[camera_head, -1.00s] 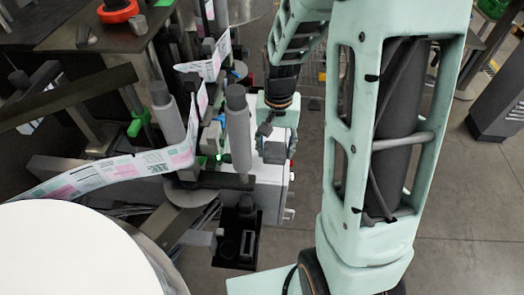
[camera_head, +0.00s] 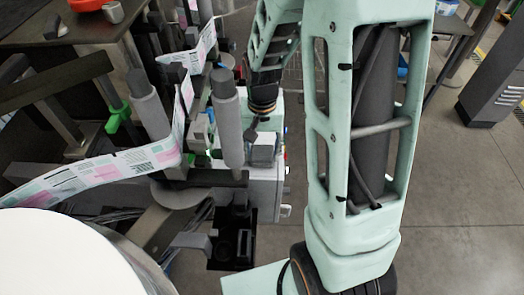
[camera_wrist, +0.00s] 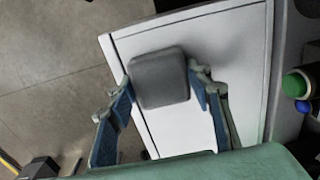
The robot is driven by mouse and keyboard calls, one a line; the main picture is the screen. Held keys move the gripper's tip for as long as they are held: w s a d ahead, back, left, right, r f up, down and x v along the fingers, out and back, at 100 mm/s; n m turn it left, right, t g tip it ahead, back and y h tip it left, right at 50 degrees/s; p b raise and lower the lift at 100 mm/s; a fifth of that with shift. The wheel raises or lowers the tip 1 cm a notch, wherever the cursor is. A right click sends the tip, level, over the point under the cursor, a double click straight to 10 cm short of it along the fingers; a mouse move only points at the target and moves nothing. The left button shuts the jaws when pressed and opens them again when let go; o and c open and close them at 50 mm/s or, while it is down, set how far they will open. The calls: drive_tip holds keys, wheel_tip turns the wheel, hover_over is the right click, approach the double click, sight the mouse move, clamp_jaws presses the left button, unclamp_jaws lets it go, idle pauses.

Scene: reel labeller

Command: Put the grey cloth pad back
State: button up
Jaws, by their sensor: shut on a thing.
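The grey cloth pad (camera_wrist: 159,78) is a rounded grey block between the two fingers of my gripper (camera_wrist: 163,88) in the wrist view. The fingers are shut on its sides, and its upper part sticks out past them. In the head view the pad (camera_head: 263,148) shows as a small grey block under the end of my arm. It is in front of the white machine cabinet (camera_head: 266,192), whose pale panel (camera_wrist: 232,45) lies behind the pad in the wrist view. I cannot tell whether the pad touches the cabinet.
A black holder (camera_head: 233,240) with recesses is below and left of the pad. Grey rollers (camera_head: 228,125) and the printed label web (camera_head: 100,170) stand close on the left. A large white reel (camera_head: 65,255) fills the lower left.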

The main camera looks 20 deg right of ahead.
sight(262, 153)
drive_tip(key=o, duration=1)
wheel_tip(262, 153, up, 12)
drive_tip(key=shift+r, duration=0.1)
